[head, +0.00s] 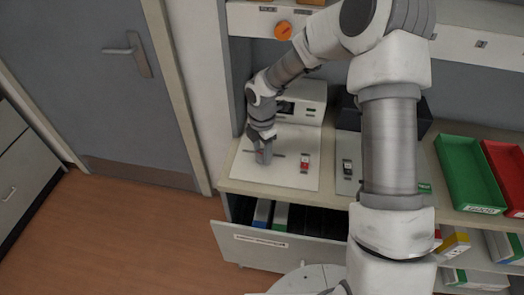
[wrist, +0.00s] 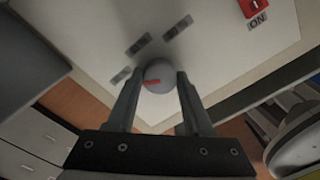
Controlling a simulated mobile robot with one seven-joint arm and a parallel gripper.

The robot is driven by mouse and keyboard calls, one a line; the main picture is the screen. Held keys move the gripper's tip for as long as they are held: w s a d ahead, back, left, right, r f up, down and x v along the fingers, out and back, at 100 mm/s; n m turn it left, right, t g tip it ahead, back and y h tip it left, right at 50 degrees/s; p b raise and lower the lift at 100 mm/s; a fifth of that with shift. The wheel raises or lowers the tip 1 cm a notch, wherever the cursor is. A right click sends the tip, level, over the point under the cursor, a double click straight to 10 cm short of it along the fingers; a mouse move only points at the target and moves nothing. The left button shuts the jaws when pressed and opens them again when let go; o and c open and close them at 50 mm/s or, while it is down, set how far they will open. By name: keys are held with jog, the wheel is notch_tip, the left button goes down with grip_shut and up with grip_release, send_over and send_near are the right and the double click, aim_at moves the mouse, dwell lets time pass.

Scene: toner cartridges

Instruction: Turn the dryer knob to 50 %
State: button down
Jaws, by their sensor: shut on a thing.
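The dryer knob (wrist: 159,74) is a round grey knob with a red pointer mark, standing on a white panel (head: 288,180). In the wrist view the red mark points left and slightly down, roughly toward the lowest of three dark labels; the labels are too blurred to read. My gripper (wrist: 158,82) is shut on the knob, one finger on each side. In the head view my gripper (head: 264,155) reaches down onto the left part of the panel and hides the knob.
A red switch (head: 304,162) sits right of my gripper, with an ON label in the wrist view. A second switch panel (head: 347,177) stands further right, then a green tray (head: 468,172) and a red tray (head: 508,172). An open drawer (head: 252,245) juts out below.

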aim_at(262, 154)
jog(key=shift+c, duration=1.4)
grip_release()
notch_tip(262, 154, up, 12)
